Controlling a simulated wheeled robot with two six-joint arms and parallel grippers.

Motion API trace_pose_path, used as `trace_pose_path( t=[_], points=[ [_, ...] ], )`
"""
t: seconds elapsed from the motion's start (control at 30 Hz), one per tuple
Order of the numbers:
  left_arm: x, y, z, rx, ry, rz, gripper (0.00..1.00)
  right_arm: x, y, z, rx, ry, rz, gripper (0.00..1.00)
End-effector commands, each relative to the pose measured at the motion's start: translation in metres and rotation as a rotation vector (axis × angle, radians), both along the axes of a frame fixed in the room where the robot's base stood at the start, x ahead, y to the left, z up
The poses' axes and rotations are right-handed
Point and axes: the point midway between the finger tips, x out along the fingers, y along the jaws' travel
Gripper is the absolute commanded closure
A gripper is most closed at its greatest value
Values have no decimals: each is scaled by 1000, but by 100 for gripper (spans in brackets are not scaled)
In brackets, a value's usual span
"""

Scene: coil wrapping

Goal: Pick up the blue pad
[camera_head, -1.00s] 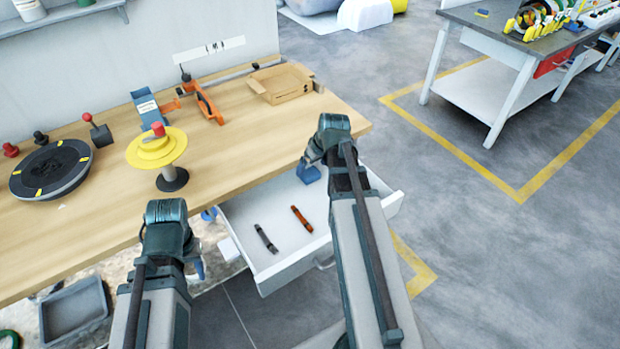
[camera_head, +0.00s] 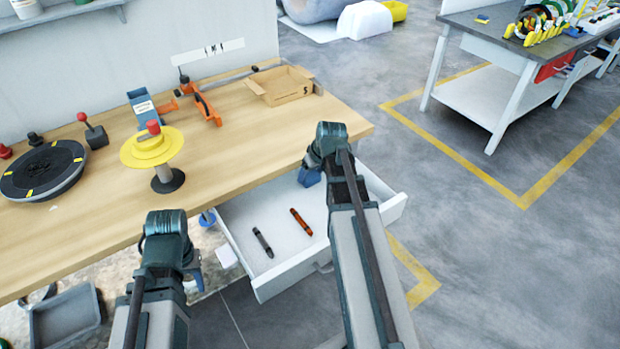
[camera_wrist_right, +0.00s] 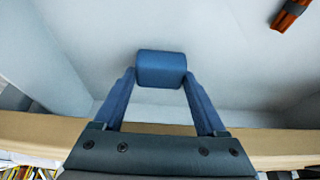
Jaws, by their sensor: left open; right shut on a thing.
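The blue pad (camera_wrist_right: 161,70) is a small rounded block between the two fingertips of my right gripper (camera_wrist_right: 160,78) in the right wrist view. The fingers touch it on both sides, and the white drawer floor lies behind it. In the head view my right gripper (camera_head: 310,177) is over the far right part of the open drawer, largely hidden by its own arm; the pad cannot be told apart there from the blue fingers. My left gripper (camera_head: 194,282) is open, low in front of the bench, mostly hidden behind its arm.
The open white drawer (camera_head: 262,285) also holds a grey marker-like tool (camera_head: 263,242) and an orange one (camera_head: 301,222). The wooden bench top (camera_head: 235,155) overhangs it and carries a yellow spool stand (camera_head: 155,149), a black turntable (camera_head: 42,172) and a cardboard box (camera_head: 280,88).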

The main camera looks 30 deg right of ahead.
Motion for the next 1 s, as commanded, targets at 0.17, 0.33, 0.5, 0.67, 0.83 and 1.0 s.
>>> trace_pose_path(
  t=[0.17, 0.33, 0.5, 0.67, 0.83, 1.0],
  points=[
    [0, 0, 0, 0, 0, 0, 55, 0, 0, 0, 0, 0, 0, 79],
    [0, 0, 1, 0, 0, 0, 55, 0, 0, 1, 0, 0, 0, 79],
    [0, 0, 6, 0, 0, 0, 55, 0, 0, 6, 0, 0, 0, 79],
    [0, 0, 15, 0, 0, 0, 55, 0, 0, 16, 0, 0, 0, 79],
    [0, 0, 12, 0, 0, 0, 55, -27, 0, 12, 0, 0, -1, 79],
    [0, 0, 31, 0, 0, 0, 55, -41, -3, 31, 1, -1, -1, 79]
  ],
)
